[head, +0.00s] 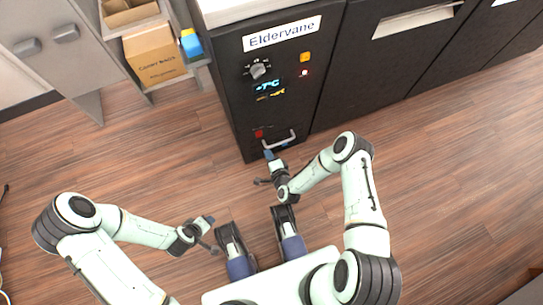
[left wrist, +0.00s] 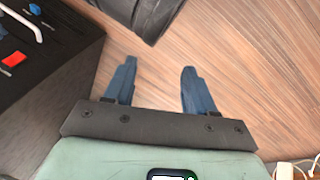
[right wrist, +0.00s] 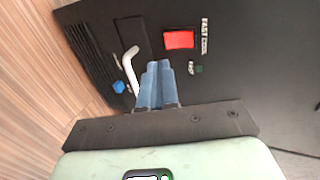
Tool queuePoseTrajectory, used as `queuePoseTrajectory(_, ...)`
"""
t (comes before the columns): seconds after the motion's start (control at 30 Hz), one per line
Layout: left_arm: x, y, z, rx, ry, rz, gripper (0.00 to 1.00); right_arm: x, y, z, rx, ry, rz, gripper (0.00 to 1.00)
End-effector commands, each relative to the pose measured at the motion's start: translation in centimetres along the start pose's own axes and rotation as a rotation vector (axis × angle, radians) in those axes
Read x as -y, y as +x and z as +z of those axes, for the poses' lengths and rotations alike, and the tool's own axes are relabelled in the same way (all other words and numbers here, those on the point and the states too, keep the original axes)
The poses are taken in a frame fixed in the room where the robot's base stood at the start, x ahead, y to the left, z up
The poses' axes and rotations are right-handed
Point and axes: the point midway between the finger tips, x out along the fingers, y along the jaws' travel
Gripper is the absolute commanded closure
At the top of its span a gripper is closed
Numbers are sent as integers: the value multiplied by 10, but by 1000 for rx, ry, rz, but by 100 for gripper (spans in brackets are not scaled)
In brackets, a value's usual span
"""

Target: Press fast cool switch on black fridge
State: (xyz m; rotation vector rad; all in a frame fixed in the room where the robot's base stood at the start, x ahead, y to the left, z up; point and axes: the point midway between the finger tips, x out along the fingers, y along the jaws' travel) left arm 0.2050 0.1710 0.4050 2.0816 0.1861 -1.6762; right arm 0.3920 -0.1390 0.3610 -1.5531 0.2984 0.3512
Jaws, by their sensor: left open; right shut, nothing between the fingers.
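The black fridge (head: 228,92) stands ahead of me with an "Eldervane" label on its top front edge. A red switch (head: 259,134) sits low on its front; in the right wrist view the red switch (right wrist: 179,39) has lettering beside it that starts "FAST". It also shows in the left wrist view (left wrist: 14,58). My right gripper (head: 268,155) is shut and empty, close to the fridge's lower front. Its blue fingertips (right wrist: 158,64) point at the panel, below and left of the switch in the right wrist view. My left gripper (head: 208,222) is open and empty above the floor.
A white handle (head: 283,140) and a blue knob (right wrist: 119,87) are beside the switch. A dial (head: 257,71), a display and a yellow button (head: 305,57) sit higher up. A shelf with a cardboard box (head: 153,55) stands left. The wooden floor is clear.

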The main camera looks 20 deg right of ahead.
Motion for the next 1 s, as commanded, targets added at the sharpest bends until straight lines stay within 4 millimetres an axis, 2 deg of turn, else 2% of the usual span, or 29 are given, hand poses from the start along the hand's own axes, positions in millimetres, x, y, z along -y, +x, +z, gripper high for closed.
queuePoseTrajectory(0.07, 4, 11, -11, -32, -3, -3, 45, -2, 20, 0, -1, -1, -3, 100)
queuePoseTrajectory(0.1, 7, 15, -9, -25, -6, -8, 45, -3, 29, 0, -1, -1, -3, 100)
queuePoseTrajectory(0.23, 21, 26, 10, 32, -19, -33, 45, 1, 52, 0, 0, -1, -3, 100)
queuePoseTrajectory(0.4, 32, 33, 25, 79, -31, -52, 45, 8, 72, 0, 0, 0, -1, 100)
queuePoseTrajectory(1.0, 41, 40, 37, 117, -42, -70, 45, 10, 84, -1, -1, 0, 0, 100)
